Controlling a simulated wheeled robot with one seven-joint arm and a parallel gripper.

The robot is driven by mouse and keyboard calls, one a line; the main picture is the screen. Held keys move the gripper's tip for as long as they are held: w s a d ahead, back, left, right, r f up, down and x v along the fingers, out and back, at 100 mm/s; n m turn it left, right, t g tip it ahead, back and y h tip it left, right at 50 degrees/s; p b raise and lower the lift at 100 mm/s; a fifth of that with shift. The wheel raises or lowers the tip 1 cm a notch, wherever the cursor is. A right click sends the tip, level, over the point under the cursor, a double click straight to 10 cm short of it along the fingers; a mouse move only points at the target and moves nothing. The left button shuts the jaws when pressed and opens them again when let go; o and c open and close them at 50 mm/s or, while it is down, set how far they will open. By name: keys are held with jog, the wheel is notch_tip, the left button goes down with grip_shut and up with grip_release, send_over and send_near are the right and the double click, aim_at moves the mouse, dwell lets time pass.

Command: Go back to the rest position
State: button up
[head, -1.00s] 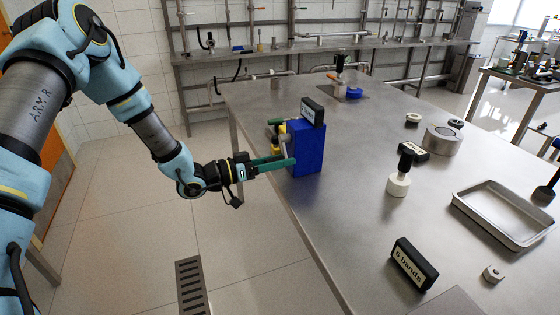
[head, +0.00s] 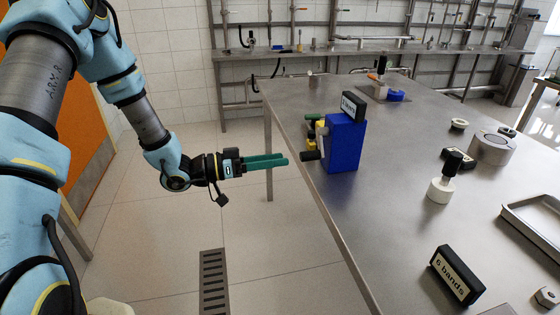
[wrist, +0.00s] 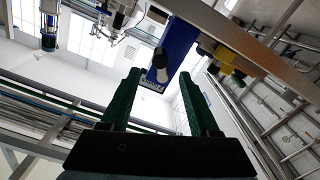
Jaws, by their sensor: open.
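My gripper (head: 265,163) has green fingers and is in the air left of the steel table's edge in the head view. In the wrist view its two fingers (wrist: 163,100) stand apart with nothing between them. A blue box (head: 343,143) stands upright on the table near the left edge, to the right of my fingertips and apart from them. The blue box also shows in the wrist view (wrist: 178,45), beyond the fingers.
The steel table (head: 400,210) carries a black "6 bands" sign (head: 455,275), a white bottle with a black top (head: 443,185), a metal cylinder (head: 493,148) and a tray (head: 540,222). A wall bench (head: 370,49) runs behind. The floor left of the table is clear around my gripper.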

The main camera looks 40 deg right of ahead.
dwell(0.3)
jog(key=w+a+f+n+t+y, duration=0.1)
jog(key=w+a+n+t+y, duration=0.15)
jog(key=w+a+t, duration=0.35)
jog(key=w+a+f+n+t+y, duration=0.1)
jog(key=w+a+n+t+y, duration=0.15)
jog(key=w, duration=0.55)
jog(key=w+a+r+n+t+y, duration=0.1)
jog(key=w+a+n+t+y, duration=0.3)
jog(key=a, duration=0.7)
jog(key=s+a+r+n+y, duration=0.25)
jog(key=a+y, duration=0.35)
jog(key=a, duration=0.6)
jog(key=s+a+r+n+g+y, duration=0.1)
jog(key=s+a+n+g, duration=0.3)
jog(key=s+a, duration=0.4)
jog(key=s+r+n, duration=0.1)
jog(key=s, duration=0.3)
jog(key=shift+r+y, duration=0.3)
jog(key=shift+r, duration=0.1)
jog(key=shift+a+g, duration=0.1)
jog(key=shift+g, duration=0.15)
jog(key=shift+c, duration=0.2)
